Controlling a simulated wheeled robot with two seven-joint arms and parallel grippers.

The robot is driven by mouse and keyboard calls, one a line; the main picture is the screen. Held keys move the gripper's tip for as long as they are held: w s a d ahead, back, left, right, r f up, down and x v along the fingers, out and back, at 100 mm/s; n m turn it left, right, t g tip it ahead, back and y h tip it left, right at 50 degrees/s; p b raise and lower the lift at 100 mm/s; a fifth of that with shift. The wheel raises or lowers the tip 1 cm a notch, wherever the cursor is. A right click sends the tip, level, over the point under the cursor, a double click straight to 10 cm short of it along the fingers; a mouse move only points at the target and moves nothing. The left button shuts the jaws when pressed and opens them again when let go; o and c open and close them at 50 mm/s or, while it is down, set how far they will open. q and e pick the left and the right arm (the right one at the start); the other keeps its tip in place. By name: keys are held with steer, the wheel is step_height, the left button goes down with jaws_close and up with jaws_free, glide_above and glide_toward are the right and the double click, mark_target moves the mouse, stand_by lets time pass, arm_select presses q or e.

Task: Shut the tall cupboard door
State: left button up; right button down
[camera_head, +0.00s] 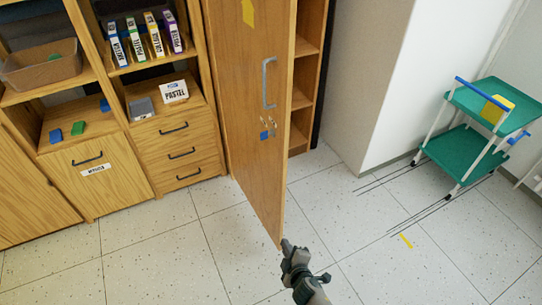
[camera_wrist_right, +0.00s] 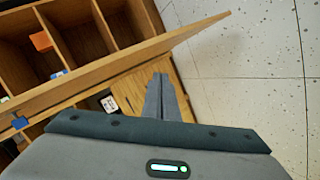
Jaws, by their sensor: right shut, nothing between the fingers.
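The tall cupboard door (camera_head: 245,110) is wooden and stands swung wide open, with a grey vertical handle (camera_head: 269,83) and a small blue tag (camera_head: 264,135) on its face. To its right, the open cupboard's shelves (camera_head: 303,90) show. In the right wrist view the door (camera_wrist_right: 110,72) crosses as a slanting wooden band. My right gripper (camera_head: 287,243) is shut and empty, beside the lower corner of the door's free edge. Its closed fingers (camera_wrist_right: 160,95) point toward the door in the wrist view; I cannot tell whether they touch it. My left gripper is not in view.
A shelf unit with drawers (camera_head: 178,150) adjoins on the left, holding binders (camera_head: 145,37) and a basket (camera_head: 40,65). A white wall (camera_head: 390,80) and a green trolley (camera_head: 480,130) stand at right. The tiled floor (camera_head: 180,250) is clear around the door.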

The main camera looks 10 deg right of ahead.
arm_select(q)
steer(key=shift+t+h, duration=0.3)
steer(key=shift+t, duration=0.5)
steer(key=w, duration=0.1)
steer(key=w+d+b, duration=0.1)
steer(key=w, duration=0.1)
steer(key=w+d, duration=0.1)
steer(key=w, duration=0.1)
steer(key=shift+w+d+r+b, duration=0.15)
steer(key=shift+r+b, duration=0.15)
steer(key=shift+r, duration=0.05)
arm_select(e)
steer(key=w+a+r+n+t, duration=0.1)
steer(key=w+r+n+t, duration=0.1)
steer(key=r, duration=0.6)
steer(key=w+a+r+n+t, duration=0.1)
steer(key=w+a+r+t, duration=0.1)
steer(key=w+r, duration=0.3)
steer(key=w+a+r+n+t+y, duration=0.1)
steer(key=w+r, duration=0.3)
steer(key=r, duration=0.7)
steer(key=shift+a+r+n+t, duration=0.35)
steer(key=shift+a+n+t, duration=0.05)
steer(key=shift+n, duration=0.4)
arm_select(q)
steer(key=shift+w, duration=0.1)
